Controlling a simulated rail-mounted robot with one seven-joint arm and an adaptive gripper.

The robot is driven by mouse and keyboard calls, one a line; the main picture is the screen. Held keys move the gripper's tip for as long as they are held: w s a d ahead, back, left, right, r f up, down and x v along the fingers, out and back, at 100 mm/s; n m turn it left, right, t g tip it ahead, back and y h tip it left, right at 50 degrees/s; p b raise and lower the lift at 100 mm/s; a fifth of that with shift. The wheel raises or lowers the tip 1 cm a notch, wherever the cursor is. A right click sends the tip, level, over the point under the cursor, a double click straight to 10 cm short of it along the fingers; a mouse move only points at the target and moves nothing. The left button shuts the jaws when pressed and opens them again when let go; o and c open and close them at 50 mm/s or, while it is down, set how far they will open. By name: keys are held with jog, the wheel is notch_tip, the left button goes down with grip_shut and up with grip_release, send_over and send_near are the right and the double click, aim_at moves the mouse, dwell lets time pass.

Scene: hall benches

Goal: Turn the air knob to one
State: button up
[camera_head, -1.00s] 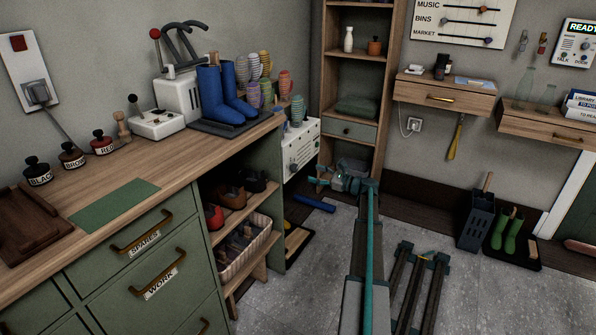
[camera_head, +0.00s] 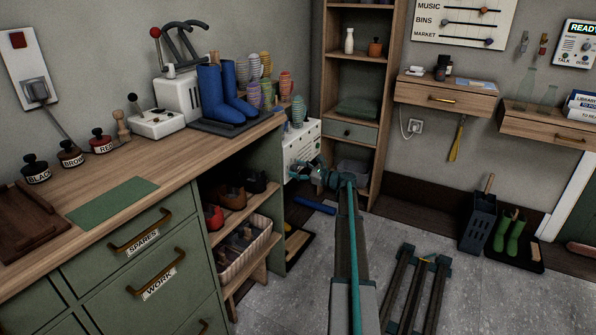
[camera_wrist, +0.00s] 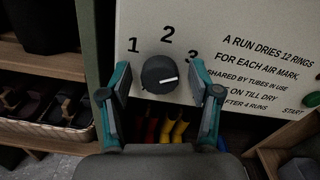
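The air knob (camera_wrist: 158,74) is round and dark, on a white panel (camera_wrist: 215,20) with the numbers 1, 2 and 3 around its top. Its white pointer line is on its lower right side, closer to the 3 than to the 1. My gripper (camera_wrist: 160,67) is open, with one teal finger on each side of the knob; I see gaps, and no clear contact. In the head view my gripper (camera_head: 308,172) is in front of the white panel (camera_head: 302,143), and the knob cannot be made out there.
Printed text on drying runs and a green button (camera_wrist: 312,100) are right of the knob. Red and yellow boots (camera_wrist: 172,132) are below the panel. A shelf with a basket (camera_wrist: 45,125) is at left. Blue boots (camera_head: 222,95) stand on the bench above.

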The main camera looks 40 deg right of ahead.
jog(key=c, duration=1.1)
jog(key=shift+o, duration=0.2)
